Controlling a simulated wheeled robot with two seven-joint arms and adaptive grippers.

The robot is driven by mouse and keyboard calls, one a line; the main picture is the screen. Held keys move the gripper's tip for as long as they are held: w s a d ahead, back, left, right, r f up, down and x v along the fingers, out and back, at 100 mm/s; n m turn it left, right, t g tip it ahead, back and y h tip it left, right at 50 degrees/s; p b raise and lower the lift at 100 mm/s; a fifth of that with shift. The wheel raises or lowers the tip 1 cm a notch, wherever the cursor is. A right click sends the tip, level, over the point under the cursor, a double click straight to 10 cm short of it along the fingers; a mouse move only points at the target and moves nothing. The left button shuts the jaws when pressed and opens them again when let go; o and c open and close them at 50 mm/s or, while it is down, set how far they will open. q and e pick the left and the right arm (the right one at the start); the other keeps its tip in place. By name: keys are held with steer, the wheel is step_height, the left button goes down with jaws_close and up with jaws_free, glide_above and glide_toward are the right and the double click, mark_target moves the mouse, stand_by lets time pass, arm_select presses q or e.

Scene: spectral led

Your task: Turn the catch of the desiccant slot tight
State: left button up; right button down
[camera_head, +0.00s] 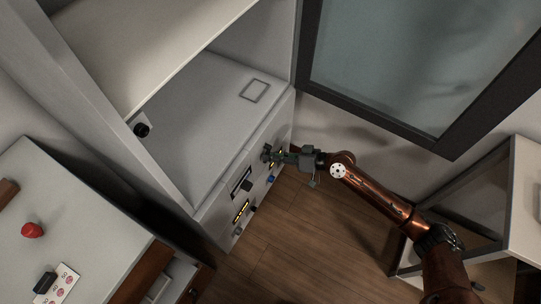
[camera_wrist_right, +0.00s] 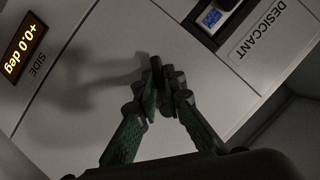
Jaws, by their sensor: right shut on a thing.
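The white cabinet (camera_head: 206,128) has a front panel with a desiccant slot. I cannot tell the catch's angle clearly. My left gripper is not in view.
A lit readout (camera_wrist_right: 24,48) shows +0.0 deg near the word SIDE. A grey bench (camera_head: 75,215) with a red button (camera_head: 32,230) stands at the left. A dark-framed glass panel (camera_head: 420,65) hangs above my right arm. Bare wooden floor (camera_head: 310,235) lies below.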

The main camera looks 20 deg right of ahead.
stand_by(0.4)
steer(key=c, duration=2)
jaws_free()
